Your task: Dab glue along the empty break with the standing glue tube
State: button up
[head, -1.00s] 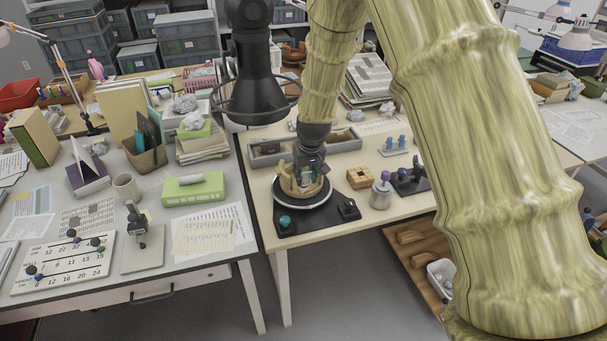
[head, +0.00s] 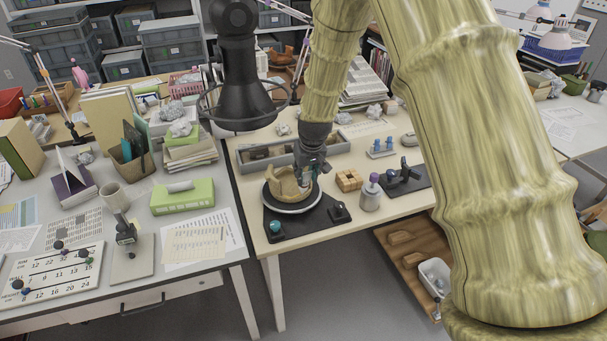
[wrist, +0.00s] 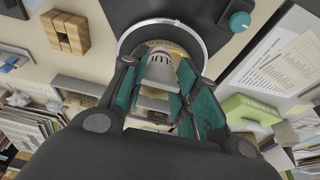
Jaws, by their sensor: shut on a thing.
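The partly rebuilt tan pot (head: 283,187) stands on a round turntable (head: 290,209) with a pale rim, on the cream table. My gripper (head: 308,178) is low at the pot's right side, pointing down. In the wrist view my gripper (wrist: 165,72) has its teal-padded fingers closed around a pale tube with dark markings (wrist: 160,69), which looks like the glue tube. The tube's tip and the break edges are hidden or too small to make out. I cannot tell whether the tip touches the pot.
The turntable's black base carries a teal knob (head: 275,227) and a black knob (head: 340,210). A grey tray (head: 262,152) lies behind.

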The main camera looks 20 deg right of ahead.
jog(key=shift+w+d+r, duration=0.1)
jog(key=shift+w+d, duration=0.25)
jog(key=shift+d, duration=0.35)
jog(key=p+v, duration=0.6)
jog(key=v, duration=0.2)
jog(key=shift+r, duration=0.3)
dwell(1.0)
jog(key=shift+w, duration=0.1)
dwell(0.4)
